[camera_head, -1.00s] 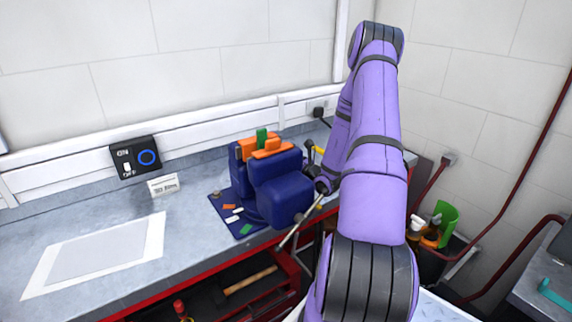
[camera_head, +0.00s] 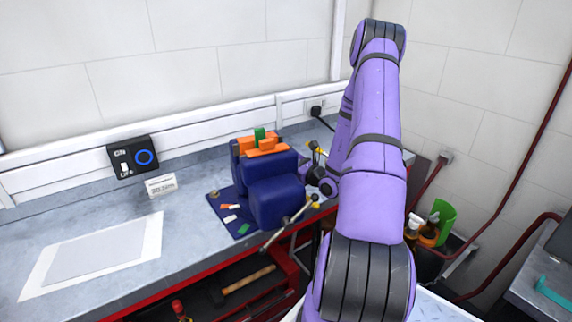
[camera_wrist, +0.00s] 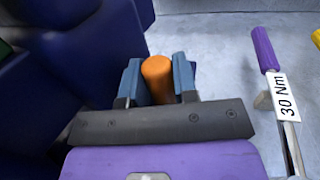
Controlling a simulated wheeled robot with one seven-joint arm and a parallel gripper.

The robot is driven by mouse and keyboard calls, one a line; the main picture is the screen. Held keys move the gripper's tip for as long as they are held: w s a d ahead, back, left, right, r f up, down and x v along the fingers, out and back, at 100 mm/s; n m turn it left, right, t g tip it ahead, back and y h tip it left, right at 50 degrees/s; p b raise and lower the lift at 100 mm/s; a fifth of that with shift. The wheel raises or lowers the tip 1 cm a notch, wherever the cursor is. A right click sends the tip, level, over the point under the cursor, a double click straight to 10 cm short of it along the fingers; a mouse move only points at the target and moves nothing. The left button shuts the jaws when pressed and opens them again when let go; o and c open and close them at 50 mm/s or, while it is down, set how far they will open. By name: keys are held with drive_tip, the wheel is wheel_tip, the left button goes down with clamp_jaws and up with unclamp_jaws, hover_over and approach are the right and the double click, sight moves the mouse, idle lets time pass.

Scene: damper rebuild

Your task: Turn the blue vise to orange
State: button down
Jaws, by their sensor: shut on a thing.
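The blue vise (camera_head: 275,200) stands on a blue base plate (camera_head: 217,199) at the front edge of the bench. The plate carries an orange mark (camera_head: 229,206), a white mark and a green mark. Orange jaw pieces hold a small green part (camera_head: 260,134) on top. A steel bar handle (camera_head: 285,226) slants across the vise's front. In the wrist view my gripper (camera_wrist: 157,65) is shut on an upright orange handle (camera_wrist: 157,80), beside the blue vise body (camera_wrist: 95,50). In the head view my arm reaches the vise's right side, and the handle's lower end is hidden.
A wrench with a purple handle (camera_wrist: 264,48) and a 30 Nm label lies right of my gripper. An on/off switch box (camera_head: 133,156), a small sign (camera_head: 160,186) and a white-bordered mat (camera_head: 40,292) are on the left. A hammer (camera_head: 249,279) lies below the bench top.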

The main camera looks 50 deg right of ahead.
drive_tip(key=shift+s+f, duration=0.1)
drive_tip(key=shift+s, duration=0.85)
drive_tip(key=shift+s+a, duration=0.25)
drive_tip(key=shift+s, duration=0.9)
drive_tip(key=shift+a, duration=0.1)
drive_tip(key=c, duration=1.2)
unclamp_jaws()
drive_tip(key=s, duration=1)
drive_tip(key=shift+s, duration=0.4)
